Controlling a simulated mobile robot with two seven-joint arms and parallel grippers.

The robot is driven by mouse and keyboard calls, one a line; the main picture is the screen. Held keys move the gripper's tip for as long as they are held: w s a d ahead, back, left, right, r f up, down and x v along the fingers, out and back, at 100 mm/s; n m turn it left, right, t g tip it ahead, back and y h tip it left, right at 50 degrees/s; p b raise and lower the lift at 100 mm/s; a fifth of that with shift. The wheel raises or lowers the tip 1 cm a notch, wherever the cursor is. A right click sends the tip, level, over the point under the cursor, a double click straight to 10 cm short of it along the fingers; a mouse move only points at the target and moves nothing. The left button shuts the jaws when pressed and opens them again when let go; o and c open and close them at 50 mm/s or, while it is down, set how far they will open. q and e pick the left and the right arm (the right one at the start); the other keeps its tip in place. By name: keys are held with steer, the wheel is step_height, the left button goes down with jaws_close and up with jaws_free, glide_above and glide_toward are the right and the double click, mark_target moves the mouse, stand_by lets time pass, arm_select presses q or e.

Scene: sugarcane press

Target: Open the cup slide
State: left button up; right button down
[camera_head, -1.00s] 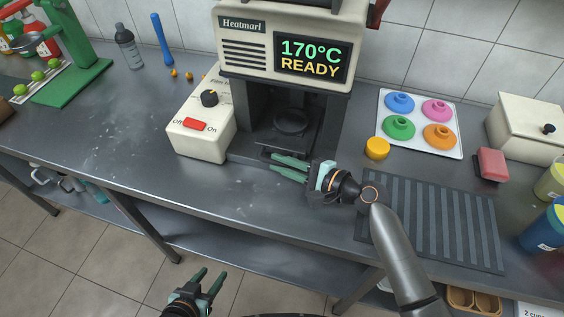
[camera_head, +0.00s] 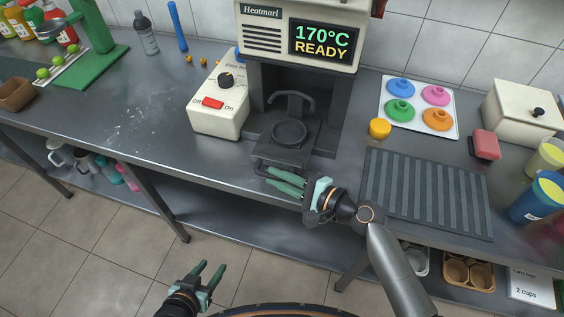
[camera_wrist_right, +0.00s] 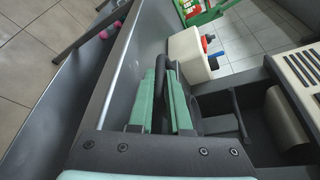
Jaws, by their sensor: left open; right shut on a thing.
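The cup slide (camera_head: 283,152) is a dark tray with a round seat, standing pulled out from the base of the cream Heatmarl press (camera_head: 265,43). Its dark bar handle is at its front edge, over the counter's front edge. My right gripper (camera_head: 269,177) is shut on this handle. In the right wrist view the dark handle (camera_wrist_right: 160,66) lies between the green fingers. A dark clamp-like part behind the seat is now in plain view inside the press. My left gripper (camera_head: 208,267) is open and empty, low in front of the counter.
A cream switch box (camera_head: 217,118) with a red Off/On switch stands left of the press. A ribbed dark mat (camera_head: 427,195), a yellow knob-like piece (camera_head: 380,128) and a tray of coloured lids (camera_head: 418,132) lie to the right.

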steer(key=s+a+p, duration=0.1)
steer(key=s+a, duration=0.1)
steer(key=s, duration=0.5)
steer(key=shift+a+p, duration=0.15)
steer(key=shift+p, duration=0.2)
steer(key=shift+s, duration=0.1)
steer(key=c, duration=0.9)
jaws_free()
steer(key=shift+o, duration=0.2)
steer(key=b+v, duration=0.2)
steer(key=v, duration=1)
steer(key=shift+s+d, duration=0.15)
steer(key=shift+d, duration=0.1)
